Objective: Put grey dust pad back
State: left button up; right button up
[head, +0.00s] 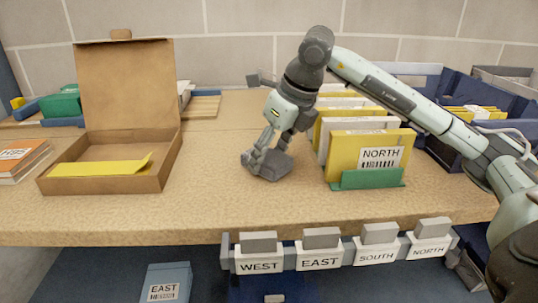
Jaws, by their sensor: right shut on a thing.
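The grey dust pad (272,166) is at the middle of the tan tabletop, between the cardboard box and the yellow files. My right gripper (263,153) points down and is shut on the pad, its fingers hiding part of it. The pad is low over the tabletop; I cannot tell whether it touches. My left gripper is out of the picture.
An open cardboard box (110,189) holding a yellow sheet (100,167) stands left. Yellow files marked NORTH (368,152) stand right in a green holder (366,178). Along the front edge hang holders marked WEST (258,266), EAST (320,260), SOUTH (376,253) and NORTH (430,248).

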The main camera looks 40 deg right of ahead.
jog(key=o, duration=1)
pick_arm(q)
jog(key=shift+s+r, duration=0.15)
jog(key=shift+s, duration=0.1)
pick_arm(e)
jog(key=shift+o, duration=0.2)
jog(key=shift+r, duration=0.2)
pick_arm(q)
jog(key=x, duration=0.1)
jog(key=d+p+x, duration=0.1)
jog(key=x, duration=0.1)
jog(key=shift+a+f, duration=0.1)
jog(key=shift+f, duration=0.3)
pick_arm(e)
jog(key=v, duration=1.1)
jog(key=shift+s+r, duration=0.25)
jog(key=shift+r, duration=0.05)
